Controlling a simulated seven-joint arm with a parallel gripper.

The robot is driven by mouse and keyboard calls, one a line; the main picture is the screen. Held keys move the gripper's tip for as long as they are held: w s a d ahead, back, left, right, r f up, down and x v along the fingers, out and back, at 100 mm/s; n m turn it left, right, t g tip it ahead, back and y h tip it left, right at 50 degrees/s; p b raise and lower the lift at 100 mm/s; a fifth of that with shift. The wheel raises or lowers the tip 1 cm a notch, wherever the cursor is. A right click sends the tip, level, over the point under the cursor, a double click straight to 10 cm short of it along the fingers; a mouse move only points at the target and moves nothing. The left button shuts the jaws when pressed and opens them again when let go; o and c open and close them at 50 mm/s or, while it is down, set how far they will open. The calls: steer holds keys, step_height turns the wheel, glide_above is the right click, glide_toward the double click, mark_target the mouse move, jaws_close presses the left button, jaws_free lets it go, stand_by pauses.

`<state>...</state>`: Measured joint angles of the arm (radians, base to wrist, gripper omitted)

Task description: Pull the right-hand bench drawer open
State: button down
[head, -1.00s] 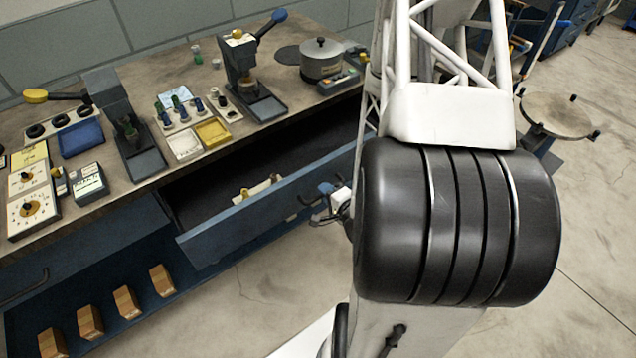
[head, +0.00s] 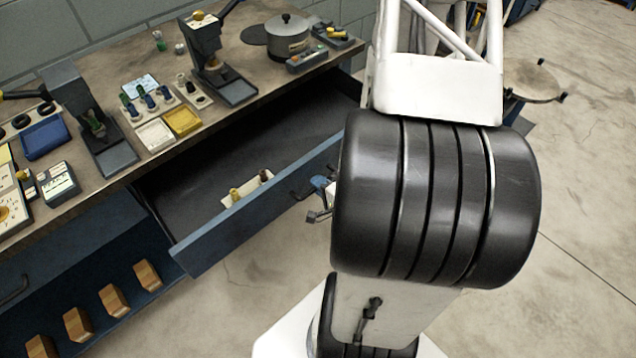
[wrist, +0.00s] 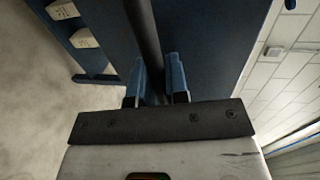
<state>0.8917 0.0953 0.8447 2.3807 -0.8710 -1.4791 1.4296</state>
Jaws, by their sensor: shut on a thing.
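The right-hand bench drawer (head: 245,215) stands well out from the bench in the head view, with its dark interior showing. A small cream holder with yellow-topped pieces (head: 248,187) lies inside it. The drawer's dark bar handle (head: 302,192) is on the blue front, partly hidden by my arm. My gripper (head: 322,188) is at the handle, mostly behind my black arm link. In the wrist view, the two blue fingers of my gripper (wrist: 161,82) are closed on the handle bar (wrist: 146,45), one on each side.
The bench top (head: 262,100) carries presses, a steel pot (head: 288,42), small trays and boxes. Below, an open shelf holds several wooden blocks (head: 113,300). The concrete floor (head: 240,305) in front of the drawer is clear.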

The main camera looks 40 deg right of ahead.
steer(key=c, duration=1.1)
jaws_free()
steer(key=shift+c, duration=0.2)
steer(key=shift+s, duration=0.15)
steer(key=v, duration=0.7)
steer(key=shift+s, duration=0.25)
steer(key=shift+d+r, duration=0.1)
